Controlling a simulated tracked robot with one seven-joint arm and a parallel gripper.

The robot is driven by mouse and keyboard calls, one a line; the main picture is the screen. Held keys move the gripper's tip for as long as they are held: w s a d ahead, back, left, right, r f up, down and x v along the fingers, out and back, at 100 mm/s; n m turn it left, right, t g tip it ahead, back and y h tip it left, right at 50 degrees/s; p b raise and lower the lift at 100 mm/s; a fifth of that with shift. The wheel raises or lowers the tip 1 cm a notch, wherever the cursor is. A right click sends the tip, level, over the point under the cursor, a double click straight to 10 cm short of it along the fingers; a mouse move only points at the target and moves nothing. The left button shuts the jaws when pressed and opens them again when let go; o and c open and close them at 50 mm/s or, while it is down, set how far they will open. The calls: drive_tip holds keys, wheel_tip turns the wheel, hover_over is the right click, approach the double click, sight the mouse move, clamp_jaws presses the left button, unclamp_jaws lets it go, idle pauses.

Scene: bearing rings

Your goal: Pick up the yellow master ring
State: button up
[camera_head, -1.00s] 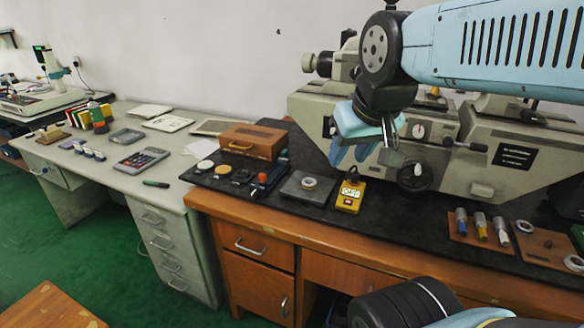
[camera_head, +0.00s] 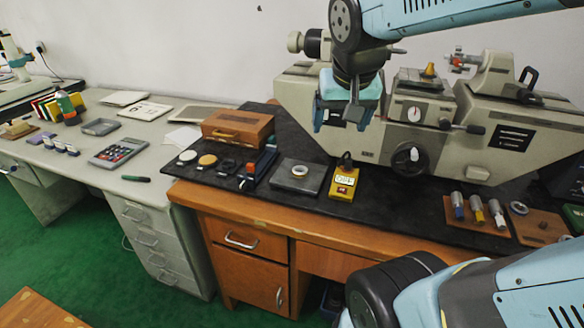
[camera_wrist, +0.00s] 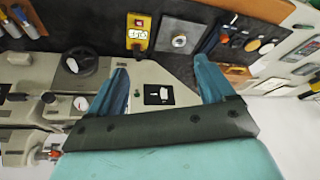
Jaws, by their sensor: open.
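A small flat yellow round piece (camera_head: 207,160) lies on the black bench mat, beside a white round piece (camera_head: 187,156). It matches the yellow master ring by colour, but I cannot make out a hole. It also appears as a small yellowish disc in the wrist view (camera_wrist: 252,45). My gripper (camera_head: 346,116) is open and empty, raised in front of the grey measuring machine, up and to the right of the yellow piece. Both fingers show wide apart in the wrist view (camera_wrist: 162,62).
A wooden box (camera_head: 237,127) stands behind the round pieces. A grey plate with a silver ring (camera_head: 299,171) and a yellow device (camera_head: 344,184) lie to their right. The grey machine (camera_head: 415,125) fills the back.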

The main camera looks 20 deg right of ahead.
drive_tip(key=w+a+f+m+g+h, duration=0.15)
drive_tip(key=w+f+m, duration=0.3)
drive_tip(key=w, duration=0.65)
drive_tip(key=m+h, duration=0.1)
drive_tip(key=m, duration=0.3)
approach(298, 167)
drive_tip(key=f, duration=0.2)
drive_tip(key=shift+s+d+f+g, duration=0.15)
drive_tip(key=shift+d+f+g, duration=0.1)
drive_tip(key=shift+f, duration=0.1)
drive_tip(key=shift+x, duration=2.6)
drive_tip(key=shift+s+d, duration=0.1)
drive_tip(key=shift+d, duration=0.05)
drive_tip(key=shift+c, duration=0.5)
drive_tip(key=c, duration=1.1)
drive_tip(key=shift+r, duration=0.1)
